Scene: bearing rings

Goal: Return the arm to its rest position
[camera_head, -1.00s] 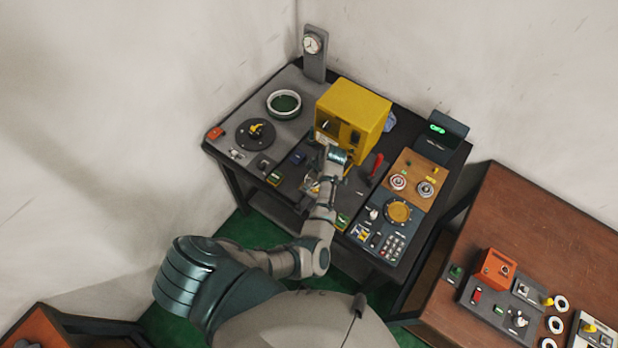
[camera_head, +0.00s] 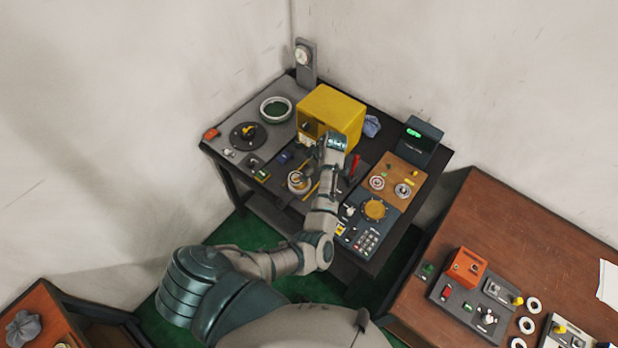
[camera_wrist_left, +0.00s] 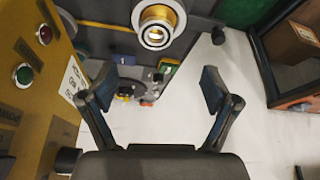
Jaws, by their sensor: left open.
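My left arm reaches from the bottom of the head view over the corner table (camera_head: 272,213). Its wrist (camera_head: 332,150) is in front of the yellow box (camera_head: 332,110) and hides the gripper fingers there. In the left wrist view my left gripper (camera_wrist_left: 158,88) is open, with nothing between its fingers. A brass and silver ring piece (camera_wrist_left: 158,28) stands ahead of the fingers, apart from them. It also shows on the table in the head view (camera_head: 298,182), left of my forearm. My right gripper is not in view.
The yellow box's side, with red and green buttons (camera_wrist_left: 24,74), is close at the left of the wrist view. A brown table (camera_head: 510,225) stands farther right.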

